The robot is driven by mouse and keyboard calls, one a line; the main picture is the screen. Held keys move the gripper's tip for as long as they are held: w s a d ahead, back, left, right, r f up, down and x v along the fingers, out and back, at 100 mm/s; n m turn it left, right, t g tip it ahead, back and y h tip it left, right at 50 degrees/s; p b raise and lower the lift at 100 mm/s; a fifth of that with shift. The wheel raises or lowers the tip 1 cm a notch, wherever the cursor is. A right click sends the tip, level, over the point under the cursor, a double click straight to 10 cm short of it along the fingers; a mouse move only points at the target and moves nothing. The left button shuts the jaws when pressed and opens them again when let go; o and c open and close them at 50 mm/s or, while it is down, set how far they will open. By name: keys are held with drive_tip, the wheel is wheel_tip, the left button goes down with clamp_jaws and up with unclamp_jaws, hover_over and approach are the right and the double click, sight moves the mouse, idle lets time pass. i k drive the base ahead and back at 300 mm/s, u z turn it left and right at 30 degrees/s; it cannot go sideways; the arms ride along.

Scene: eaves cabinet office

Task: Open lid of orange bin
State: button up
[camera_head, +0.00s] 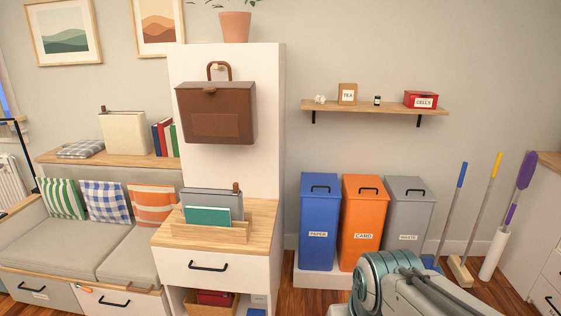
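The orange bin (362,225) stands against the back wall between two other bins. It carries a label reading "CARD" and its lid (365,187), with a black handle, looks shut. Part of my own arm shows at the bottom, in front of the foot of the orange bin and the grey bin. My gripper cannot be made out in this view.
A blue bin (319,225) marked "PAPER" and a grey bin (408,215) flank the orange one closely. A wall shelf (375,107) hangs above. Long-handled tools, including a broom (462,268), lean at the right. A white cabinet (205,265) stands to the left.

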sight(358, 186)
drive_tip(key=z, duration=0.05)
drive_tip(key=i, duration=1.55)
drive_tip(key=z, duration=0.75)
drive_tip(key=i, duration=1.55)
drive_tip(key=z, duration=0.65)
